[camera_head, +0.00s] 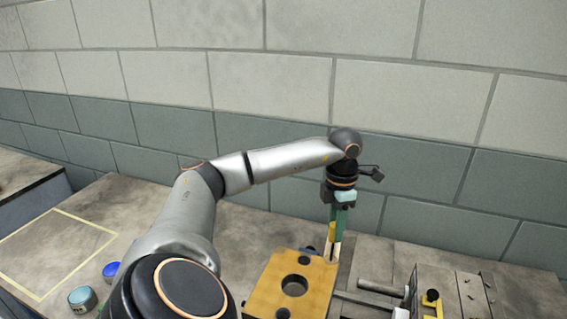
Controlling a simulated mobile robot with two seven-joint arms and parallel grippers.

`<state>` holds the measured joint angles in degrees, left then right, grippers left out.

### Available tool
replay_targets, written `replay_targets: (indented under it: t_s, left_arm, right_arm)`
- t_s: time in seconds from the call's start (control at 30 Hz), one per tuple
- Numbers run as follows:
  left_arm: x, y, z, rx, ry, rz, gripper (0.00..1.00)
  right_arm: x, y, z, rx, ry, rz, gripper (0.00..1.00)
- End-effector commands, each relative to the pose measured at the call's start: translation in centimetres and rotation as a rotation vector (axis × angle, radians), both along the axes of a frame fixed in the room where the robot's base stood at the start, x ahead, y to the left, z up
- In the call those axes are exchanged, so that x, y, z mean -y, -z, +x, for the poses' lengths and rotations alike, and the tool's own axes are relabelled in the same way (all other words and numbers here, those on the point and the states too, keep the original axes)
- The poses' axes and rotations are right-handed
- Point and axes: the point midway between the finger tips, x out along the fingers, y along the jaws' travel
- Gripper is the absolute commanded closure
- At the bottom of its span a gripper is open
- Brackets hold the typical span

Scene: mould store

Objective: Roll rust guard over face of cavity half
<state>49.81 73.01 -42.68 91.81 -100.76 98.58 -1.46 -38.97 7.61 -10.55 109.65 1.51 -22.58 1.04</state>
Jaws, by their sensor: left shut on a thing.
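The cavity half (262,291) is an orange-yellow block with a large round hole in its face and smaller holes near its edges. It lies on the bench, cut off by the bottom edge of the view. My left gripper (336,238) points down at the block's far right corner. It is shut on a slim tool, likely the roller, of which a yellow part (332,231) and a pale part show at the fingers. The fingers hide most of the tool, and I cannot tell whether it touches the block. My right gripper is out of view.
Metal rods and a grey plate (411,287) stand right of the block, with a small yellow-and-black item (431,299) beside them. A block wall closes the back.

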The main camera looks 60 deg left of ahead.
Motion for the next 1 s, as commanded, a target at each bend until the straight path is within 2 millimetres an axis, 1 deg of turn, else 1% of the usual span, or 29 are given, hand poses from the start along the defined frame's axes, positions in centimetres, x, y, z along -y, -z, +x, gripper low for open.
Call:
replay_targets:
  t_s: [0.03,0.13,0.4,0.83,0.93,1.0]
  left_arm:
    - [-0.1,-0.9,-0.1,0.0,-0.001,0.001,1.0]
    - [-0.3,-1.8,-0.2,0.0,-0.002,0.001,1.0]
    - [-0.8,-3.8,-0.6,0.001,-0.005,0.0,1.0]
    - [-0.6,-3.8,-0.6,0.001,0.009,-0.001,1.0]
    - [0.2,-3.7,-0.5,-0.001,0.079,-0.004,1.0]
    - [1.3,-3.4,-0.3,-0.003,0.178,-0.008,1.0]
  right_arm:
    - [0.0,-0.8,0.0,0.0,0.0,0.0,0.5]
    - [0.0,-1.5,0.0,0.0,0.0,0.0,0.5]
    - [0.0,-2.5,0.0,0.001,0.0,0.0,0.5]
    - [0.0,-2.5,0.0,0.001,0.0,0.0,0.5]
    - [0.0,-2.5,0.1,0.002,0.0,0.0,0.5]
    - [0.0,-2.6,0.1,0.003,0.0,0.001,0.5]
